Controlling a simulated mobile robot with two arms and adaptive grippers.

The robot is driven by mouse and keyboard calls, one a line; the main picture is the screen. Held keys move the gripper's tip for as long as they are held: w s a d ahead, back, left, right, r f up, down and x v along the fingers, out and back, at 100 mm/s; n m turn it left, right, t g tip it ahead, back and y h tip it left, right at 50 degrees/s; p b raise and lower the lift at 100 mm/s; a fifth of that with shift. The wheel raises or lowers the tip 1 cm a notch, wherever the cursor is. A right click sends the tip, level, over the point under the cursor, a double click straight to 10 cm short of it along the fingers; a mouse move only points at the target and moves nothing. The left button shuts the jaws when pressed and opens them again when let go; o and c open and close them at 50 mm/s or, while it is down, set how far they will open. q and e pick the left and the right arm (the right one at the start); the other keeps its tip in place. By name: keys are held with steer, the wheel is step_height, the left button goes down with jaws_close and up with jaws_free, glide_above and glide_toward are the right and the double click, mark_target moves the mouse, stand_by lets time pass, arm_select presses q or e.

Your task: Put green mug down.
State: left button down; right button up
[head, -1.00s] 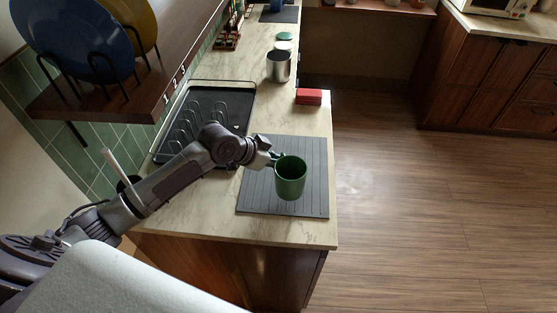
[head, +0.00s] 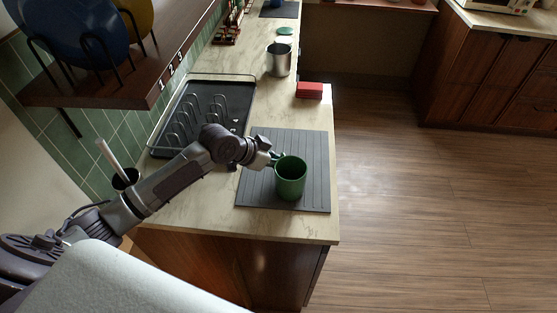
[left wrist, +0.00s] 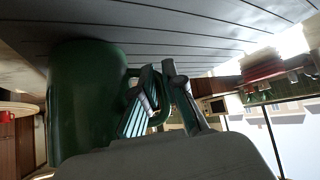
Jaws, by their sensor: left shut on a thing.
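The green mug (head: 291,180) is upright at the grey ribbed mat (head: 257,195) on the counter. My left gripper (head: 272,159) is shut on the mug's handle, at the mug's upper left side. In the left wrist view the mug (left wrist: 88,100) fills the left part, and the gripper fingers (left wrist: 160,100) close around its handle. The ribbed mat (left wrist: 190,30) shows across the top of that view. I cannot tell for sure whether the mug's base touches the mat. My right gripper is not in view.
A black dish rack tray (head: 233,100) lies behind the mat, to the left. A red block (head: 309,90) and a metal canister (head: 279,60) stand farther back. The shelf (head: 100,92) with plates overhangs at upper left. The counter's right edge is close to the mat.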

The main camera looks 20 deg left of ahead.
arm_select(q)
steer(key=c, duration=1.2)
jaws_free()
steer(key=shift+s, duration=0.1)
steer(key=v, duration=0.7)
steer(key=shift+f, duration=0.1)
steer(key=shift+s+a+r, duration=0.15)
steer(key=shift+r, duration=0.1)
